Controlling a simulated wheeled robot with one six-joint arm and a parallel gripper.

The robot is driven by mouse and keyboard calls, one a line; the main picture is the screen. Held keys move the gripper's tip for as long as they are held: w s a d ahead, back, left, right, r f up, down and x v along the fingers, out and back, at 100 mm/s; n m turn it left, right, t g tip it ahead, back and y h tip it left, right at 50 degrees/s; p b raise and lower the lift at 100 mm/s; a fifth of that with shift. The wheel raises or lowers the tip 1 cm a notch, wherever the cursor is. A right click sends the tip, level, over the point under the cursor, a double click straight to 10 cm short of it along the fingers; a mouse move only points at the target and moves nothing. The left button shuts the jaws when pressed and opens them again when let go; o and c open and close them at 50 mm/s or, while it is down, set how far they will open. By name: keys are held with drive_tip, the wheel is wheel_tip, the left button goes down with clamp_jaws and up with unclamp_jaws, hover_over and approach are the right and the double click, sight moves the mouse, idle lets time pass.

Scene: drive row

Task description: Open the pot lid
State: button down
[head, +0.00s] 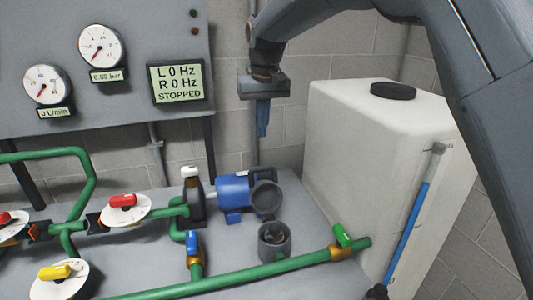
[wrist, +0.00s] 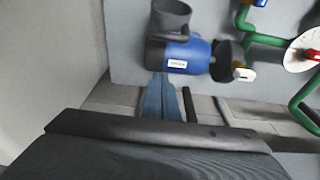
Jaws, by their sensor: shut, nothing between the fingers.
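The grey pot (head: 274,249) stands on the bench in front of the blue pump (head: 232,190). Its round top shows a rim around a dark hollow with something small inside. A dark grey round part (head: 267,198) stands upright just behind the pot at the pump's right end; I cannot tell if this is the lid. In the wrist view the grey pot (wrist: 172,18) shows at the top edge, beyond the blue pump (wrist: 180,55). My gripper (head: 262,130) is shut and empty, pointing down above and behind the pump, clear of both. Its blue fingers (wrist: 162,100) also show in the wrist view.
A large white tank (head: 350,150) with a black cap stands at the right. Green pipes (head: 220,284) with coloured valve handles cross the front. A gauge panel reading STOPPED (head: 176,84) is at the back left.

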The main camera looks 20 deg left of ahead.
drive_tip(key=f, duration=0.3)
drive_tip(key=a+f+p, duration=0.1)
drive_tip(key=f, duration=0.2)
drive_tip(key=w+f, duration=0.1)
drive_tip(key=f, duration=0.2)
drive_tip(key=shift+a+p, duration=0.25)
drive_tip(key=shift+p, duration=0.15)
drive_tip(key=shift+f, duration=0.25)
drive_tip(key=shift+s+d+r+p, duration=0.15)
drive_tip(key=shift+s+d+p, duration=0.2)
drive_tip(key=shift+s+d, duration=0.35)
drive_tip(key=shift+s+d+r+p, duration=0.1)
drive_tip(key=shift+s+d+p, duration=0.25)
drive_tip(key=shift+s+d, duration=0.3)
drive_tip(key=shift+s+a, duration=0.1)
